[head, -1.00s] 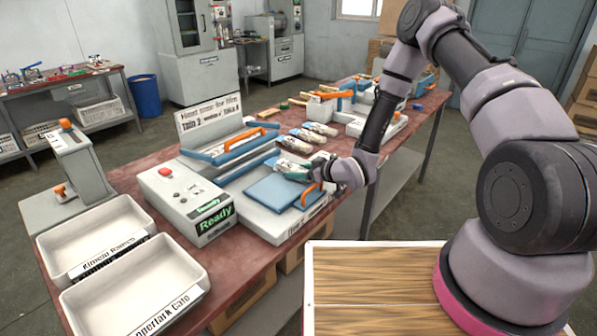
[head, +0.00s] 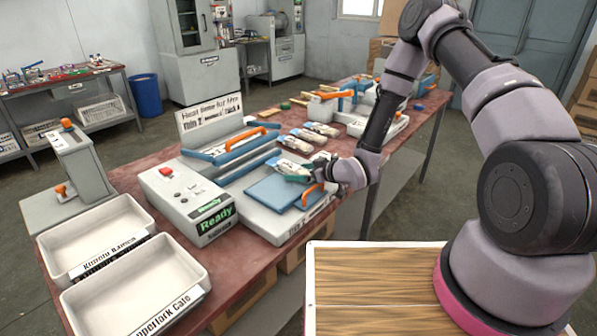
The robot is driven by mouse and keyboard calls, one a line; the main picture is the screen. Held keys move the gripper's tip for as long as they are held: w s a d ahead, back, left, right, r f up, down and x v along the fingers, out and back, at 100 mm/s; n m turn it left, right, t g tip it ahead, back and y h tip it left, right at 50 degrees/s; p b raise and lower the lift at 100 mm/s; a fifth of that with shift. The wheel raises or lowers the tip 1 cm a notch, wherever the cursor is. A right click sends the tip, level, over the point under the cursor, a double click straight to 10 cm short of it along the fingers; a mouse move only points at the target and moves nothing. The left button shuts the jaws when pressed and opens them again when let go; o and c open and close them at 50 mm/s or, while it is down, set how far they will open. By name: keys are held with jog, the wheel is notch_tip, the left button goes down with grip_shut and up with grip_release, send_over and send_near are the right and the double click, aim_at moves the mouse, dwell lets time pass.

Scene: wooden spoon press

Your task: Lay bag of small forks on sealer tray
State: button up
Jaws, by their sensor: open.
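Several clear bags with pale contents lie on the red table behind the sealer; their contents are too small to identify. The nearest bag (head: 288,167) lies at the sealer's back right edge, its near end close to my gripper. My gripper (head: 303,171) is open and low beside this bag, with its fingers partly hidden; I cannot tell whether they touch or straddle it. Two other bags (head: 296,144) (head: 321,129) lie farther back. The sealer's flat blue tray (head: 268,194) is empty, just in front of my gripper, with an orange handle (head: 312,193) at its right.
The sealer's blue bar with orange handle (head: 255,127) is raised at left. A control box (head: 190,195) reads "Ready". Two empty labelled white bins (head: 95,235) (head: 135,285) stand at the table's near left. A second sealer (head: 385,125) stands farther back.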

jog(key=v, duration=1.1)
jog(key=shift+s+d+r, duration=0.2)
jog(key=shift+d, duration=0.1)
jog(key=w+d+r+m+h, duration=0.1)
jog(key=d+r+m+h, duration=0.3)
jog(key=d+r, duration=0.65)
jog(key=w+d+r+m+h, duration=0.25)
jog(key=d+r+h, duration=0.35)
jog(key=r, duration=0.7)
jog(key=s+r+m, duration=0.4)
jog(key=s+r, duration=0.4)
jog(key=s, duration=0.4)
jog(key=s+d+r+m+g+y, duration=0.1)
jog(key=s+r+m, duration=0.3)
jog(key=s+r, duration=0.4)
jog(key=s, duration=0.3)
jog(key=shift+s+d+r+y, duration=0.3)
jog(key=shift+s+d+r, duration=0.05)
